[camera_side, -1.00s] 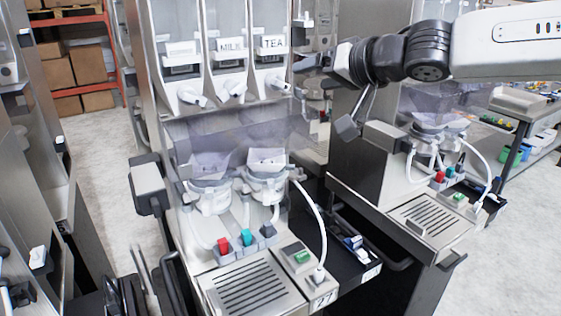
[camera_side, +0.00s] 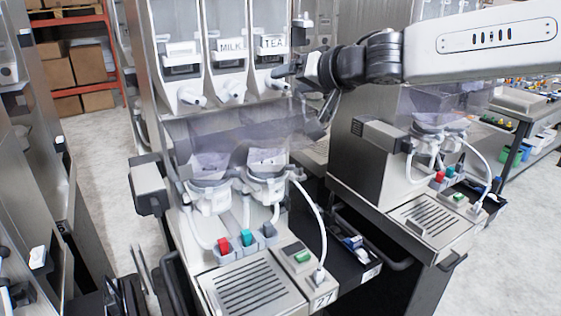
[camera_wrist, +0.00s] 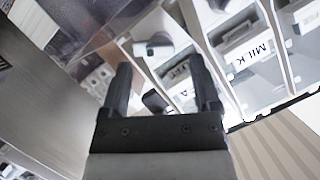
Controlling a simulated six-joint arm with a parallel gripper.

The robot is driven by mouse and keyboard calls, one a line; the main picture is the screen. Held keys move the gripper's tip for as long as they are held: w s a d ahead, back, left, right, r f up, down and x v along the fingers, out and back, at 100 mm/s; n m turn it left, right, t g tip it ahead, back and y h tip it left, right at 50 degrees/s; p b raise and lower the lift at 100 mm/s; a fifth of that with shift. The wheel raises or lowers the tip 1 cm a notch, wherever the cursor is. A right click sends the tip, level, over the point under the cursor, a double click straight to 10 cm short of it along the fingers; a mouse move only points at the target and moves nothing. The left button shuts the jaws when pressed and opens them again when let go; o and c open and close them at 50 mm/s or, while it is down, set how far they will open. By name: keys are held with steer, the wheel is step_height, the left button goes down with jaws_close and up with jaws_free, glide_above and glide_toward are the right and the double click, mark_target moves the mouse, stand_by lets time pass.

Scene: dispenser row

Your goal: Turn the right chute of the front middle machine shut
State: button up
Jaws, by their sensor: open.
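The front middle machine (camera_side: 180,60) has three upright chute compartments, the middle one labelled MILK and the right one TEA. The right chute (camera_side: 282,85) is a pale spout low on the TEA compartment. My gripper (camera_side: 285,72) is in front of that compartment, close to the right chute and partly covering it. In the wrist view my gripper (camera_wrist: 162,78) has its two dark fingers spread apart. A pale knob-like part (camera_wrist: 155,46) shows beyond the fingertips and a dark part (camera_wrist: 154,101) between the fingers. I cannot tell whether the fingers touch the chute.
The milk chute (camera_side: 234,92) is just left of the right chute. Translucent hoppers (camera_side: 215,150) sit below, above a drip tray (camera_side: 250,285). A second machine (camera_side: 365,165) stands to the right, under my arm.

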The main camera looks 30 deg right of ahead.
mark_target(280, 84)
steer(key=shift+x, duration=1.1)
jaws_close()
